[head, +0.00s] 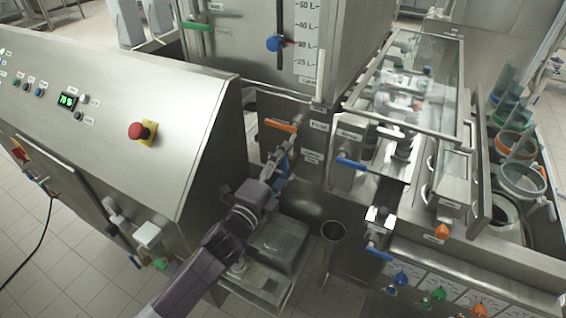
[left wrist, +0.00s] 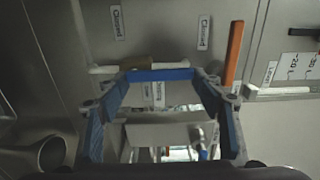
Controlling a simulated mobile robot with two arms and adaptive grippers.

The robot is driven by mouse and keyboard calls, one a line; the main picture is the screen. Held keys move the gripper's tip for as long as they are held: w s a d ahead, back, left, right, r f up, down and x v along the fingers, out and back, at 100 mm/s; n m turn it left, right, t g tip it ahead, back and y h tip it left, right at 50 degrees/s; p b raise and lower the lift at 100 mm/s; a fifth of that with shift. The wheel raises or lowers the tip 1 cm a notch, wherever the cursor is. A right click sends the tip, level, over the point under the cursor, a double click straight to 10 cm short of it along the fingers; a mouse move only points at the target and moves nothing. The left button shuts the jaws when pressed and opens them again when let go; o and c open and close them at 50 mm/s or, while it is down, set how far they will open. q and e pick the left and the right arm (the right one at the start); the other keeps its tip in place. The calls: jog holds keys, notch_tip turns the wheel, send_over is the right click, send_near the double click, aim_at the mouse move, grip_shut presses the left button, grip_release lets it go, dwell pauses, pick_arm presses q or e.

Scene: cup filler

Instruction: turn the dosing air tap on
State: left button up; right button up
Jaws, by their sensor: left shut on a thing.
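My left gripper (head: 284,163) reaches in from the bottom left to the front of the steel machine, just below an orange tap handle (head: 280,125). In the left wrist view, its two blue-sided fingers (left wrist: 162,78) are set apart at the ends of a blue bar-shaped handle (left wrist: 160,75) and are shut on it. The bar lies level across the picture. In the head view my gripper mostly hides this spot. The orange handle stands upright in the wrist view (left wrist: 234,50), to the right of the fingers and clear of them. I cannot tell which label names the dosing air tap.
Another blue tap handle (head: 351,163) is to the right, and one more (head: 379,253) is lower down. A steel funnel-like cup (head: 332,231) stands below. The control cabinet (head: 110,110) with a red stop button (head: 142,131) is close on the left.

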dwell(0.5)
pick_arm(q)
jog(key=o, duration=1.7)
jog(key=v, duration=1.2)
jog(key=shift+f, duration=0.1)
